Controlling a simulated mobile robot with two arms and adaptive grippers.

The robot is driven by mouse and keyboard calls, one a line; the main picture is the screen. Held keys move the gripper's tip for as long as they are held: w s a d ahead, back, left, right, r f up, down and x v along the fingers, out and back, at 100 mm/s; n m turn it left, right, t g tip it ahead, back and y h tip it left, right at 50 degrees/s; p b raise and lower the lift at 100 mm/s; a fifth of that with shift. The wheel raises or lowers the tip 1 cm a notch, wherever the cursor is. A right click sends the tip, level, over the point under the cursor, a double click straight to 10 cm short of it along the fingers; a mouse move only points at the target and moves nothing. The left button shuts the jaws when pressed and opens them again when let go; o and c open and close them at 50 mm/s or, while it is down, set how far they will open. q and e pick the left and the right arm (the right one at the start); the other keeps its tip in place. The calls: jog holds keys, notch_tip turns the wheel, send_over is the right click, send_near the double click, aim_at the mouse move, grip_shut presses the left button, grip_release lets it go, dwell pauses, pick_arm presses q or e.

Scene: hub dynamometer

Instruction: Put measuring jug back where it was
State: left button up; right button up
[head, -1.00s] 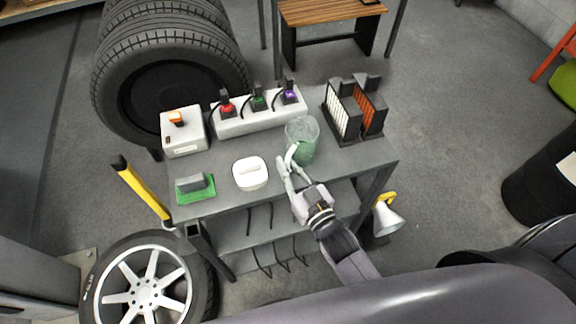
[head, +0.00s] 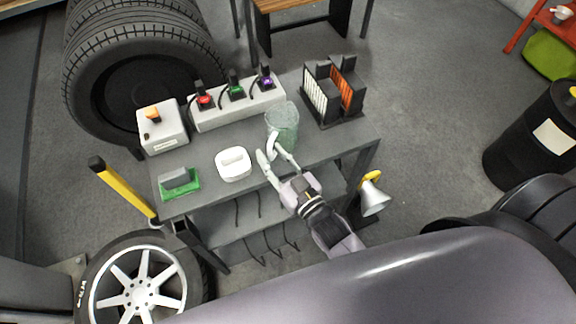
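The measuring jug (head: 284,120), clear and greenish, stands upright on the grey workbench top (head: 330,142), in front of the white socket strip. Its pale handle faces toward me. My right gripper (head: 268,153) is at the handle side of the jug, low over the bench's front edge. Its two fingers are spread, with a visible gap between them, close to the handle. Whether a finger touches the handle is hard to tell. My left gripper is not in view.
A white lidded container (head: 233,164) sits left of the gripper, and a green block with grey top (head: 179,182) farther left. The socket strip (head: 238,103) and a white box with an orange switch (head: 162,127) stand behind. A black rack (head: 333,92) is at the right.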

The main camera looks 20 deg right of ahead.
jog(key=b+v, duration=0.1)
jog(key=v, duration=1)
jog(key=shift+b, duration=0.35)
jog(key=s+d+f+g+h, duration=0.1)
jog(key=s+f+g, duration=0.25)
jog(key=f, duration=1.25)
jog(key=s+d+f+g+h, duration=0.1)
jog(key=s+f+g, duration=0.3)
jog(key=f, duration=1.1)
jog(key=s+d+f+g+h, duration=0.1)
jog(key=s+d+f+g, duration=0.2)
jog(key=s+f, duration=0.5)
jog(key=s+d+f+g+h, duration=0.1)
jog(key=s+d+f+g, duration=0.3)
jog(key=s+f+g, duration=0.2)
jog(key=s+f, duration=0.2)
jog(key=s, duration=0.2)
jog(key=shift+s+f, duration=0.25)
jog(key=shift+f, duration=0.15)
